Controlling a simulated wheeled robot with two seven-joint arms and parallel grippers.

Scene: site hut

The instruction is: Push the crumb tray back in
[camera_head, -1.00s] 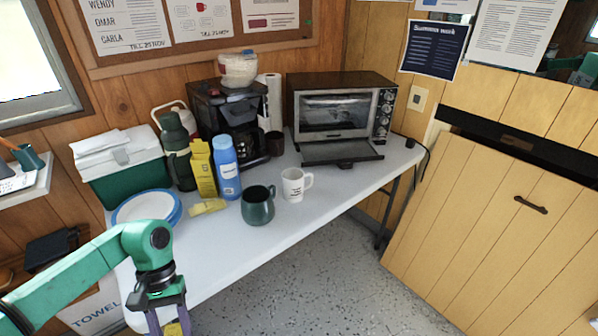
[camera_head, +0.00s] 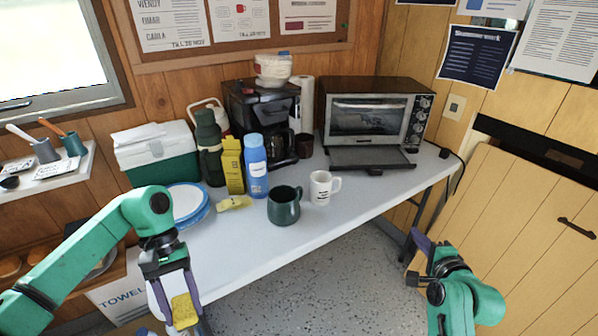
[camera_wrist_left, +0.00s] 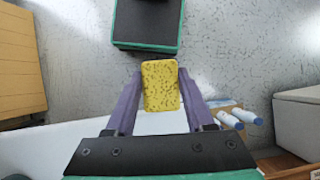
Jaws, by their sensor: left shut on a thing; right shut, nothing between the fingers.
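The crumb tray (camera_head: 372,158) is a flat dark tray that sticks out from the bottom front of the toaster oven (camera_head: 365,115), over the white table. The oven's glass door above it looks shut. My left gripper (camera_head: 181,305) is shut on a yellow speckled sponge (camera_head: 184,310), left of the table's front edge and far from the tray. The sponge (camera_wrist_left: 160,86) also shows between the purple fingers in the left wrist view. My right gripper (camera_head: 423,243) is shut and empty, in front of the table's right end, below and right of the tray.
A white mug (camera_head: 320,187) and a dark green mug (camera_head: 285,206) stand in front of and left of the tray. A blue bottle (camera_head: 255,165), yellow carton (camera_head: 232,165) and coffee maker (camera_head: 262,115) stand further left. The table (camera_head: 370,197) is clear right of the white mug.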

